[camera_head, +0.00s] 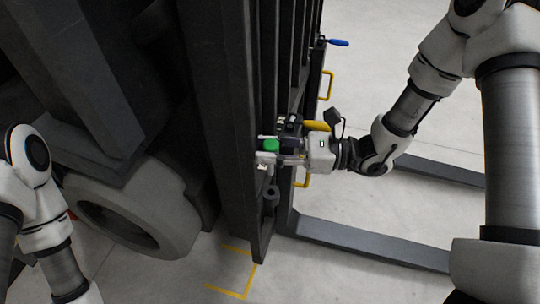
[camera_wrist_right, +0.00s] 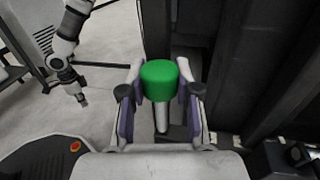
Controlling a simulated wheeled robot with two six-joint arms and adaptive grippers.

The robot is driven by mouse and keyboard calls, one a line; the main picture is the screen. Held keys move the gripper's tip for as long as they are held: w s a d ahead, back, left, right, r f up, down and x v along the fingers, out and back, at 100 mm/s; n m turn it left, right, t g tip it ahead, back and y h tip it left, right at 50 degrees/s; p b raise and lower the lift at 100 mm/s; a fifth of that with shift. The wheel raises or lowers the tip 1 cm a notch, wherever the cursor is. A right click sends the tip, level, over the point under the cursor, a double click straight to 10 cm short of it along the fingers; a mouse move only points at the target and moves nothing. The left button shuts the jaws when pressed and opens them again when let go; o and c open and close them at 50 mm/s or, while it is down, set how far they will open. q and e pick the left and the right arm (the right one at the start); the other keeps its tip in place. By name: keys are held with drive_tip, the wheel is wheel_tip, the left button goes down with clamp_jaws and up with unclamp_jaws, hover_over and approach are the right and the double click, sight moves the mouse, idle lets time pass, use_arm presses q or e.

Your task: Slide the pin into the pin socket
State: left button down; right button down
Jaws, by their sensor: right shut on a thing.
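The pin has a green cap (camera_head: 271,145) and a pale metal shaft. My right gripper (camera_head: 268,157) is shut on the pin just under the cap, beside the dark forklift mast. In the right wrist view the green cap (camera_wrist_right: 158,80) stands between the two fingers, with the silver shaft (camera_wrist_right: 161,117) pointing down. A dark ring that looks like the pin socket (camera_head: 271,193) is just below the pin in the head view. I cannot tell whether the shaft tip touches it. My left gripper (camera_wrist_right: 82,98) is small in the right wrist view; its jaws are unclear.
The dark mast (camera_head: 228,110) stands close beside my right gripper. Yellow handles (camera_head: 326,85) and a blue-handled lever (camera_head: 338,42) are on the carriage. Two forks (camera_head: 370,243) extend right over the floor. A large grey wheel (camera_head: 130,205) is at left.

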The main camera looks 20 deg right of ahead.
sight(271, 174)
drive_tip(key=shift+d+f+b, duration=0.1)
drive_tip(key=shift+f+b, duration=2.3)
drive_tip(key=shift+f, duration=0.55)
drive_tip(key=shift+f+b, duration=2)
drive_tip(key=shift+f, duration=0.25)
drive_tip(key=c, duration=0.7)
unclamp_jaws()
drive_tip(key=shift+c, duration=0.2)
drive_tip(key=v, duration=1.2)
drive_tip(key=shift+f, duration=0.1)
